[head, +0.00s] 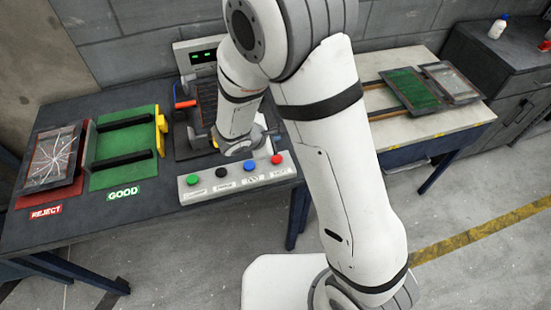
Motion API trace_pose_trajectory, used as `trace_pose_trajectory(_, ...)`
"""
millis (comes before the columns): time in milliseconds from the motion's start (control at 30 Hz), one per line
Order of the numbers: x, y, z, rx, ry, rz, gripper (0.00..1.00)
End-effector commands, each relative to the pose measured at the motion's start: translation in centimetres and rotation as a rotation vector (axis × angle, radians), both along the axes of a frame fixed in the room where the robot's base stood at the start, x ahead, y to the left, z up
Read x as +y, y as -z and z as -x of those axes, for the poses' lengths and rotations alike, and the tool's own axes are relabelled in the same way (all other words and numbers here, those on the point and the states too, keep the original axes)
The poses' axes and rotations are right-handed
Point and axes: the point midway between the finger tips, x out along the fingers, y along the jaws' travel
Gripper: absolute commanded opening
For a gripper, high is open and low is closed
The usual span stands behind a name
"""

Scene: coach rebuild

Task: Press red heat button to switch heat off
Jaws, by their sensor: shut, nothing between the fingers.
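The red button (277,159) is the rightmost on a pale control box (237,180) at the front edge of the dark workbench. The label below it is too small to read surely. My white arm comes down from the top, and its wrist end is just behind the control box, near the blue and red buttons. My gripper's fingers cannot be made out; the wrist and arm hide that spot. No contact with the red button shows.
Green (193,180), black (220,173) and blue (249,166) buttons share the box. A machine with a green-lit display (203,56) stands behind my wrist. Left are a green GOOD rack (122,178) and a cracked panel (55,155) on the red REJECT area. A pale table (440,122) holds panels at right.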

Motion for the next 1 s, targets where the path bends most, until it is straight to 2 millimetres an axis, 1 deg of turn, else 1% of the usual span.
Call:
trace_pose_trajectory(33, 0.0, 1.0, 0.0, 0.003, 0.000, 0.001, 0.00)
trace_pose_trajectory(333, 0.0, 5.5, 0.0, 0.002, -0.001, 0.001, 0.00)
trace_pose_trajectory(433, 0.0, 6.6, 0.0, 0.000, 0.000, 0.000, 0.00)
trace_pose_trajectory(600, 0.0, 7.3, 0.0, 0.000, 0.000, 0.000, 0.00)
trace_pose_trajectory(1000, 0.1, 7.2, 0.0, 0.001, -0.001, 0.000, 0.00)
